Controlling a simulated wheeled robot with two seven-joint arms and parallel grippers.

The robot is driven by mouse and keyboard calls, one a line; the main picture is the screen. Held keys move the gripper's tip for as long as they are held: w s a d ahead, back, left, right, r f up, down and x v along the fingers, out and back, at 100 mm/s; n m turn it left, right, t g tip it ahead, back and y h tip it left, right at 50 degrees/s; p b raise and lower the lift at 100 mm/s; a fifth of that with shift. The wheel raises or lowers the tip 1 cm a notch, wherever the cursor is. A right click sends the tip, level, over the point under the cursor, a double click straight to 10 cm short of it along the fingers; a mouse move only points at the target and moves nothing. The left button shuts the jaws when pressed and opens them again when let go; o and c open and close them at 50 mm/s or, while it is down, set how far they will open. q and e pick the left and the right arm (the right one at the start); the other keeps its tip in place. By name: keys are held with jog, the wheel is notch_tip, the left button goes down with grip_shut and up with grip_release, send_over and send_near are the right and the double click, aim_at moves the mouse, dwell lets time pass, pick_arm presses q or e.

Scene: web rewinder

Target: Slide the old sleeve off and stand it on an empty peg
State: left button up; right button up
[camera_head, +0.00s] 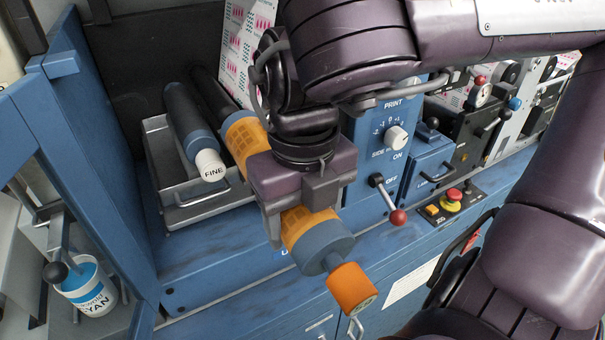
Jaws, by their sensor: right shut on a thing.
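An orange, grid-patterned sleeve (304,228) on a roller runs from the machine's back toward the lower right. A blue-grey section (323,248) and an orange end piece (350,287) follow it at the near end. My right gripper (298,207) reaches down from above and is shut on the sleeve, hiding its middle. More orange shows behind the gripper, with a dark shaft beyond it. I cannot tell whether the sleeve is still fully on that shaft. I cannot make out an empty peg. My left gripper is not in view.
A control panel (376,150) with a knob and a red-balled lever (398,217) stands right of the gripper. A cyan can (90,288) is at lower left.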

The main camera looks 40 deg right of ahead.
aim_at(349, 273)
jog(key=shift+s+a+r, duration=0.15)
jog(key=shift+s+r, duration=0.05)
jog(key=shift+s, duration=0.35)
jog(key=s+b, duration=0.1)
jog(key=s, duration=0.1)
jog(key=s+a+b, duration=0.1)
jog(key=s, duration=0.1)
jog(key=shift+r+b, duration=0.1)
jog(key=shift+b, duration=0.25)
jog(key=shift+s+a+r, duration=0.1)
jog(key=shift+s+r, duration=0.05)
jog(key=shift+s, duration=0.2)
jog(key=shift+c, duration=1.2)
jog(key=s, duration=0.1)
jog(key=s+b, duration=0.2)
jog(key=shift+s+a+r, duration=0.15)
jog(key=shift+a+r, duration=0.2)
jog(key=shift+r, duration=0.05)
jog(key=shift+c, duration=1.3)
jog(key=shift+s+a+r, duration=0.1)
jog(key=shift+s+r, duration=0.05)
jog(key=shift+s, duration=0.25)
jog(key=shift+w, duration=0.15)
